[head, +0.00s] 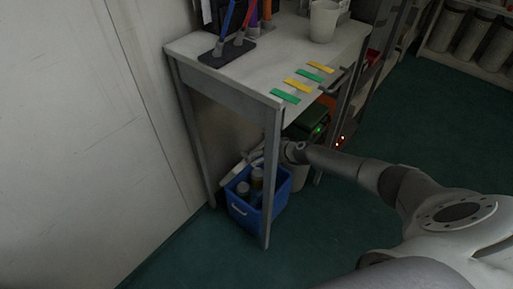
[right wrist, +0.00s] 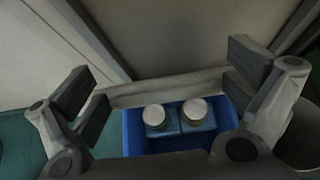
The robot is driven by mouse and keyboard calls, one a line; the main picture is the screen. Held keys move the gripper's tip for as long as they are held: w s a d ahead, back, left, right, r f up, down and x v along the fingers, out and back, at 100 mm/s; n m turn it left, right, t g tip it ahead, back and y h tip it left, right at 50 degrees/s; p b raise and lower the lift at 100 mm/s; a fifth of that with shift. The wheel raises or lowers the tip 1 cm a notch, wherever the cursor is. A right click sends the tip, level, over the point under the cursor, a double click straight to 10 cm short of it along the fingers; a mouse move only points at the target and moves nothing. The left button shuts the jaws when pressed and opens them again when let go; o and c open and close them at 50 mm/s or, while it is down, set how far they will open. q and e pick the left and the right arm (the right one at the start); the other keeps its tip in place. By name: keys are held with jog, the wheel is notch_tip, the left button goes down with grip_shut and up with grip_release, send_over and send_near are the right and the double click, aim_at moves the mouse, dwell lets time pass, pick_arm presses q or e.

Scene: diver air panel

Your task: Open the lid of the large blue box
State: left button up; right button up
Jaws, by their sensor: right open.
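The blue box (head: 241,216) stands on the floor under the small table, with its top open to view. Containers with pale caps show inside it, and the box also shows in the right wrist view (right wrist: 133,132). A pale, lid-like panel (right wrist: 165,90) runs along the box's far edge in the right wrist view; it seems raised, but its exact angle is unclear. My right gripper (head: 258,160) is under the table at the box's top. In the right wrist view its fingers (right wrist: 168,88) are wide apart, one on each side, with nothing held. My left gripper is out of view.
The table (head: 205,80) stands over the box, and its front leg (head: 270,190) is close to my right arm. A dark device with a green light (head: 318,129) is beside the box. A white cup (head: 324,20) and coloured strips lie on the tabletop. Green floor is clear at right.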

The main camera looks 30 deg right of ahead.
jog(key=v, duration=1.2)
jog(key=shift+s+f, duration=0.1)
dwell(0.5)
